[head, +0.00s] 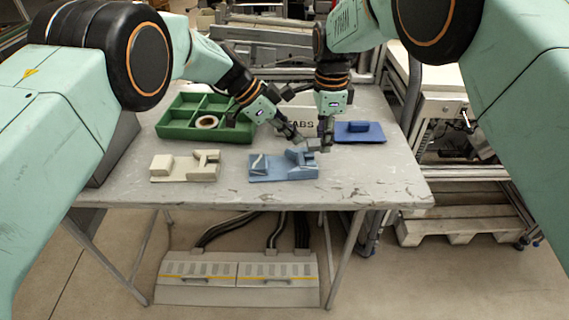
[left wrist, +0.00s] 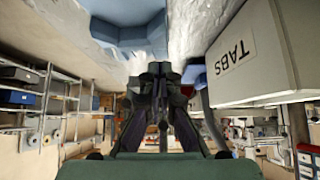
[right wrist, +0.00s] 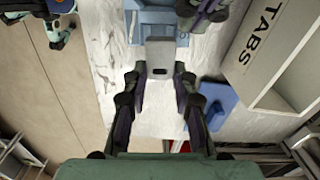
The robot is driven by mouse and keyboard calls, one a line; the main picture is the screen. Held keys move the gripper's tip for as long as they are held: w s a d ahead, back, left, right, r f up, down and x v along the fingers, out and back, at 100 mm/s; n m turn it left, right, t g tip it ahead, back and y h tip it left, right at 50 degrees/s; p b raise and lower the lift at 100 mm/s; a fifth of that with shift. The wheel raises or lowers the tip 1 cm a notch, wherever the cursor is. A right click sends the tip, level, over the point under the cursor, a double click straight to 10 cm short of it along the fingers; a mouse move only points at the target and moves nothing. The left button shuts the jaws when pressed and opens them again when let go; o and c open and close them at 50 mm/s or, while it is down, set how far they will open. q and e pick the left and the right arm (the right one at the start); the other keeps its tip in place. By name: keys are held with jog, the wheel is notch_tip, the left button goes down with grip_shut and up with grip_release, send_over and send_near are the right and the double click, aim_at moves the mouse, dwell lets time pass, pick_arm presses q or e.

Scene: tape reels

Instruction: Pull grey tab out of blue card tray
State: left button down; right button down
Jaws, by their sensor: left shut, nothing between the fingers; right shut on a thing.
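The light blue card tray (head: 270,170) lies on the table's front middle, with raised parts at its right end. It also shows at the top of the right wrist view (right wrist: 152,18). The grey tab (right wrist: 160,58) is between the fingers of my right gripper (right wrist: 159,74), at the tray's edge; I cannot tell whether its far end is still inside. In the head view my right gripper (head: 322,148) is at the tray's right end. My left gripper (head: 299,138) is shut and empty just above and behind the tray; it also shows in the left wrist view (left wrist: 160,70).
A pale box labelled TABS (head: 297,127) stands behind the grippers. A dark blue plate with a block (head: 359,137) lies to the right. A green compartment tray (head: 176,130) holding a tape reel (head: 206,122) is at back left. A beige holder (head: 182,174) lies at front left.

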pick_arm(q)
jog(key=shift+r, duration=0.8)
pick_arm(e)
jog(key=shift+s, duration=0.1)
pick_arm(q)
jog(key=shift+w+r, duration=0.15)
jog(key=shift+r, duration=1.2)
jog(key=shift+a+r, duration=0.1)
jog(key=v, duration=1.1)
jog(key=shift+a+r, duration=0.15)
jog(key=shift+r, duration=0.15)
